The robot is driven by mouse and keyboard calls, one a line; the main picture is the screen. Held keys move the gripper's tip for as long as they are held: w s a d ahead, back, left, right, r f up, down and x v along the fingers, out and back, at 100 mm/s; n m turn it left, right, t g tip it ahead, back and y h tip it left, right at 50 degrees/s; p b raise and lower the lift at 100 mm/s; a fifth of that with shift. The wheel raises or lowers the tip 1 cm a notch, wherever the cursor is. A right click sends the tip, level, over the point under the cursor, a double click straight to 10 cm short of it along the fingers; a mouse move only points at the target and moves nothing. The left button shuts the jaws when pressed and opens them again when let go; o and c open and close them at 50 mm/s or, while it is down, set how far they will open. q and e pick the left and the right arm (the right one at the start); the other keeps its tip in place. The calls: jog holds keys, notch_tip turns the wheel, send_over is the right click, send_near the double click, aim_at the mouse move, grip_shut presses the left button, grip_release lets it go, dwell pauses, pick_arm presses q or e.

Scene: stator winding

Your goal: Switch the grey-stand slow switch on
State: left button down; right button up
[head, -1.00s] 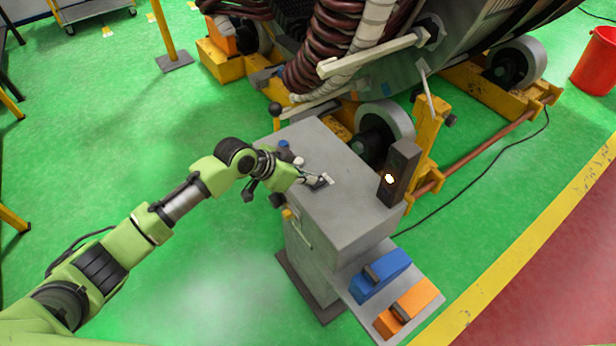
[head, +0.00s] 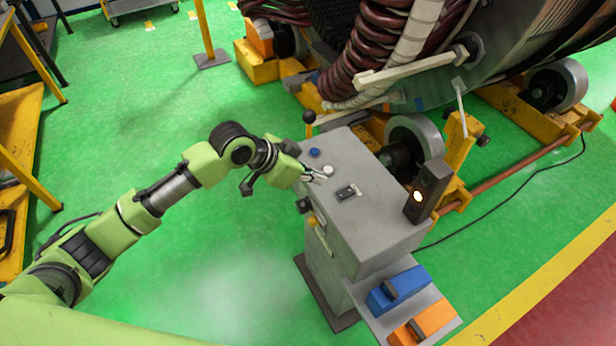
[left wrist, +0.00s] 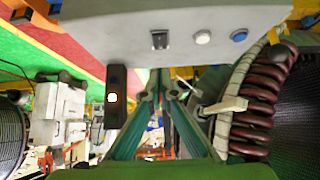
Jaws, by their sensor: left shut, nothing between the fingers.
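The grey stand (head: 375,235) has a small dark switch (head: 346,192) with a pale label on its top, which I take as the slow switch. The switch also shows in the left wrist view (left wrist: 160,40); I cannot tell its position. My left gripper (head: 321,178) is shut and empty, just left of the switch and near the white button (head: 328,170). Its fingers show in the left wrist view (left wrist: 160,80), apart from the switch. A dark lamp box (head: 428,190) on the stand's right glows warm white. My right gripper is not in view.
A blue button (head: 314,153) lies beyond the white one. A black-knobbed lever (head: 309,118) stands at the stand's back left. Blue (head: 398,289) and orange (head: 425,320) pedals sit on the low shelf. The large stator with brown hoses (head: 375,40) is behind.

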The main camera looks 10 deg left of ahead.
pick_arm(q)
jog(key=v, duration=0.2)
jog(key=shift+s+a+r, duration=0.1)
jog(key=shift+s+a, duration=0.2)
jog(key=shift+a, duration=0.05)
jog(key=w+a+f+n+t+y+b, duration=0.1)
jog(key=a+f+n, duration=0.25)
jog(key=f, duration=0.75)
jog(key=w+a+f+n+y+b, duration=0.15)
jog(key=a+f, duration=0.35)
jog(key=f, duration=0.6)
jog(key=s+a+f+n+y, duration=0.1)
jog(key=s+a+f, duration=0.25)
jog(key=f, duration=0.45)
jog(key=s+a+f+n+y, duration=0.1)
jog(key=s+a+f+n, duration=0.1)
jog(key=s+f, duration=0.45)
jog(key=s+a+f+g+y+b, duration=0.1)
jog(key=s+a+f+g+y, duration=0.15)
jog(key=s+f, duration=1.5)
jog(key=s+f+g, duration=0.1)
jog(key=s+f, duration=0.1)
jog(key=s, duration=0.9)
jog(key=s+f+g, duration=0.1)
jog(key=s+f, duration=0.1)
jog(key=s, duration=0.9)
jog(key=shift+d+f+b, duration=0.25)
jog(key=shift+f+b, duration=0.05)
jog(key=shift+b, duration=0.15)
